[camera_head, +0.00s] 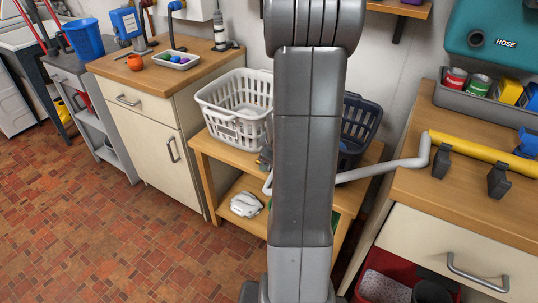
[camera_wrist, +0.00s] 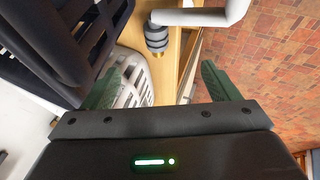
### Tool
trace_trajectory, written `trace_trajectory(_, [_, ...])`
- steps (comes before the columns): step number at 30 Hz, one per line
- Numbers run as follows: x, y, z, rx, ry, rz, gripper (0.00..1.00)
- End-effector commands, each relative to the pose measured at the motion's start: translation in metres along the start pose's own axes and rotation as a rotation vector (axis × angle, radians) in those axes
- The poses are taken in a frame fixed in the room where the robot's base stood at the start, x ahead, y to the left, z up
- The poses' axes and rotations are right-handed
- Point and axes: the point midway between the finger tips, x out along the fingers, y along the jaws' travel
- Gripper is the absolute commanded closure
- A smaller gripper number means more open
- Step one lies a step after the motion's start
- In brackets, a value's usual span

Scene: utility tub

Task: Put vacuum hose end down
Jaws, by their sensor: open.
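The vacuum hose is a pale grey bent pipe (camera_head: 385,170) in the head view. It runs from the right-hand counter to behind my arm, and a short bend shows again on the arm's left side. In the wrist view the pale pipe (camera_wrist: 200,17) crosses the top, with a dark grey ribbed hose end (camera_wrist: 156,37) below it. My gripper (camera_wrist: 160,82) is open, its two green fingers wide apart. The hose end lies beyond the fingertips, between them in the picture; I see no grip on it. My arm hides the gripper in the head view.
A low wooden bench (camera_head: 204,150) holds a white basket (camera_head: 222,112) and a dark basket (camera_head: 362,118). A white cloth (camera_head: 246,205) lies on its lower shelf. A yellow tube (camera_head: 478,153) sits in black brackets on the right counter. Open tiled floor (camera_head: 130,240) is at left.

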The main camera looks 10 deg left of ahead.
Motion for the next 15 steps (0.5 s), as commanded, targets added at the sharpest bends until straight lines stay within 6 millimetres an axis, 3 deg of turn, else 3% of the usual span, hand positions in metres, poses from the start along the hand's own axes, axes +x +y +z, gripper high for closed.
trace_trajectory(5, [0.033,-0.021,-0.001,-0.259,-0.106,0.057,0.13])
trace_trajectory(9, [0.058,-0.04,-0.006,-0.616,-0.267,0.135,0.13])
trace_trajectory(15, [0.073,-0.064,-0.023,-1.11,-0.532,0.232,0.13])
